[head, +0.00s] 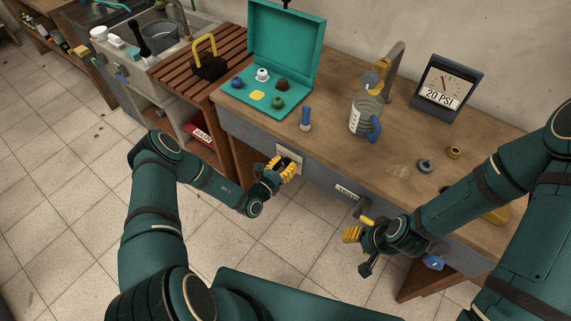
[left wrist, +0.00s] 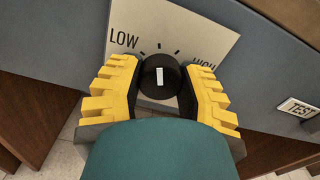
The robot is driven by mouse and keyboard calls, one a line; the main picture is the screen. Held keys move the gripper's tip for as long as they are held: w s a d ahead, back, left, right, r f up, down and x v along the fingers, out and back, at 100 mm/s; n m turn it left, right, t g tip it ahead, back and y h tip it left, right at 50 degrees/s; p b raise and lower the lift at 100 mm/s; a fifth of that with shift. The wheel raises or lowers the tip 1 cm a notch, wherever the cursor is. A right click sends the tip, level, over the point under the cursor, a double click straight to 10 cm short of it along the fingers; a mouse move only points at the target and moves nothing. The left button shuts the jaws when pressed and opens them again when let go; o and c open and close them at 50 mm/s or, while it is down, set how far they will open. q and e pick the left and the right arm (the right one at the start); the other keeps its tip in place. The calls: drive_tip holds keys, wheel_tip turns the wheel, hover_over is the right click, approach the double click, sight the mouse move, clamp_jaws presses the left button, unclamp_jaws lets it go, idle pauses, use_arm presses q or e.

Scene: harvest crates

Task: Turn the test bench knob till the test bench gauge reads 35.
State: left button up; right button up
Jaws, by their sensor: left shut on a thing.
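The test bench knob (left wrist: 148,76) is black with a white pointer mark, which stands almost upright in the left wrist view. It sits on a pale plate (left wrist: 185,32) printed LOW at left and HIGH at right, with the latter partly covered. My left gripper (left wrist: 160,82) has its yellow fingers on both sides of the knob, shut on it; the gripper also shows in the head view (head: 282,168) at the bench front. The gauge (head: 446,86) stands at the back right of the bench and shows "20 PSI" below its dial. My right gripper (head: 360,227) is open and empty before the bench front.
On the bench (head: 330,150) are an open teal case (head: 285,45) with small coloured knobs, a blue-capped tube (head: 306,118), a spray bottle (head: 366,112) and small round parts. A TEST label (left wrist: 300,108) is right of the plate. A slatted table and sink stand left.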

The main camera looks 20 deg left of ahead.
use_arm(q)
drive_tip(key=m+p, duration=0.2)
drive_tip(key=m, duration=0.1)
drive_tip(key=shift+r, duration=0.1)
drive_tip(key=shift+m+p, duration=0.8)
drive_tip(key=shift+m, duration=0.9)
drive_tip(key=o, duration=1.2)
drive_tip(key=shift+w, duration=0.1)
